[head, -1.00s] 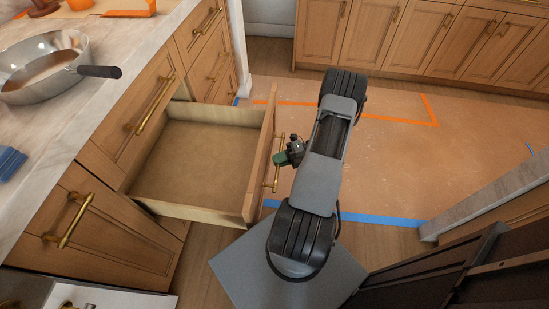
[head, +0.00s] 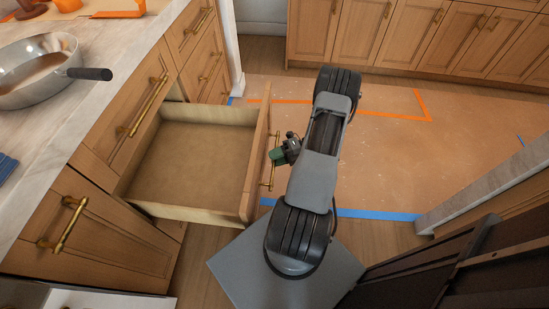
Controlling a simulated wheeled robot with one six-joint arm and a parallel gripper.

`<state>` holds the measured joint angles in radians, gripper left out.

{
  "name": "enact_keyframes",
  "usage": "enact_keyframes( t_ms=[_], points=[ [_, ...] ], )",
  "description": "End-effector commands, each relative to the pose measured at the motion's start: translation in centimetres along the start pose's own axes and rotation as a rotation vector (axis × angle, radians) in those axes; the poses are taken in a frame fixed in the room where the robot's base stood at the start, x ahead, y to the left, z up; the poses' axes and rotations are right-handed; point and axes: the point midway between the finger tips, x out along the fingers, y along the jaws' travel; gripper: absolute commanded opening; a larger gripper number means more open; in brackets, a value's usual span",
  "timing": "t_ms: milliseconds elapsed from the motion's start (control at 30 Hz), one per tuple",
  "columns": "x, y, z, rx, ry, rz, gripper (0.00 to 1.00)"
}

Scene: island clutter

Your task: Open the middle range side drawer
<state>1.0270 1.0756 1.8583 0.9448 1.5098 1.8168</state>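The middle drawer (head: 190,165) stands pulled well out of the island cabinet, and its empty inside shows. Its front panel (head: 258,150) faces right and bears a vertical-looking brass handle (head: 273,170). My gripper (head: 275,159) is at this handle, with its green-tipped end at or very near the bar. The fingers are small and partly hidden, so I cannot tell whether they are closed around the handle. A closed drawer front with a brass handle (head: 143,107) lies above the open drawer, and another closed front with a handle (head: 64,224) is nearer me at left.
A steel pan (head: 40,82) with a dark handle sits on the marble counter (head: 128,50). More closed drawers (head: 205,65) lie beyond. Floor (head: 400,150) with orange and blue tape is open to the right. A dark panelled piece (head: 430,265) stands at lower right.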

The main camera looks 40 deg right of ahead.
Motion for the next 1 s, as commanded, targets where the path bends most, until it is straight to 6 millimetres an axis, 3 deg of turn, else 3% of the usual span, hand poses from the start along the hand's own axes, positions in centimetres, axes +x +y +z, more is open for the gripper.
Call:
enact_keyframes(
  t_ms=[600, 800, 1000],
  points=[
    [-11.1, 0.0, 0.0, 0.0, -0.004, -0.001, 0.38],
    [-12.8, 0.0, 0.0, 0.0, -0.002, -0.001, 0.38],
    [-13.2, 0.0, 0.0, 0.001, -0.001, 0.0, 0.38]
  ],
)
